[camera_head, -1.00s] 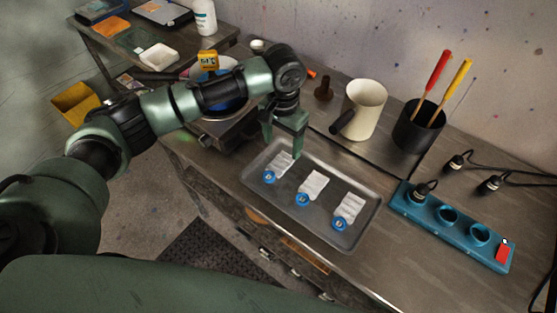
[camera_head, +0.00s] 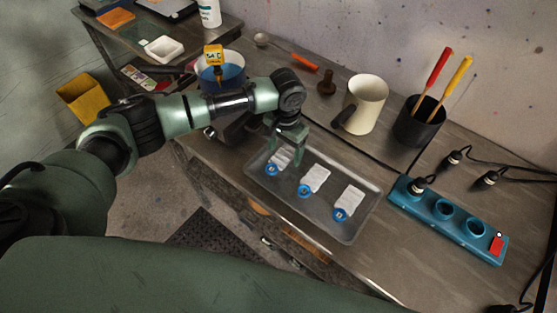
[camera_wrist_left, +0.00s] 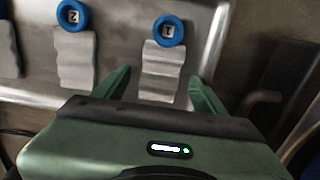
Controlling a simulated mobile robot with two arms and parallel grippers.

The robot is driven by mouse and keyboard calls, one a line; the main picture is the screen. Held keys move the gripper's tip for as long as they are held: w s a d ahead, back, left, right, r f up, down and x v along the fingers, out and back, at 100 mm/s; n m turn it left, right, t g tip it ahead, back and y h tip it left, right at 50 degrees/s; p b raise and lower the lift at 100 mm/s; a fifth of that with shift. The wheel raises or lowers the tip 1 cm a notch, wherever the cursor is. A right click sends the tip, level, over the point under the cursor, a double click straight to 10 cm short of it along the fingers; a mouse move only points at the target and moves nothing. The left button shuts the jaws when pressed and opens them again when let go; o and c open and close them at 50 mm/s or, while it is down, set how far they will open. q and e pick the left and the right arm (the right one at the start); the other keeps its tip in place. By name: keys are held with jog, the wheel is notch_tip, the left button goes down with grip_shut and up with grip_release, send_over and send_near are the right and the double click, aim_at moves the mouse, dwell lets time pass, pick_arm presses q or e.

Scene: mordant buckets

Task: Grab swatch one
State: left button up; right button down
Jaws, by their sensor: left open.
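Swatch one (camera_wrist_left: 161,82) is a pale wrinkled strip with a blue round tag (camera_wrist_left: 169,30) marked 1. In the head view its blue tag (camera_head: 271,169) lies at the left end of a grey metal tray (camera_head: 345,236). My left gripper (camera_head: 284,157) is open above the strip. In the left wrist view its fingers (camera_wrist_left: 160,78) stand on either side of the strip, with nothing held. Swatch two (camera_wrist_left: 75,58) lies beside it, and a third swatch (camera_head: 350,200) lies at the tray's right end. My right gripper is not in view.
A teal socket block (camera_head: 460,234) with plugs and cables is right of the tray. Behind stand a cream jug (camera_head: 367,104), a black pot with two coloured handles (camera_head: 417,124) and a brown stopper (camera_head: 326,83). A blue-filled pan (camera_head: 232,76) is behind my left arm.

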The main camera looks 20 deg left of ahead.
pick_arm(q)
jog(key=shift+f, duration=0.1)
jog(key=c, duration=1.4)
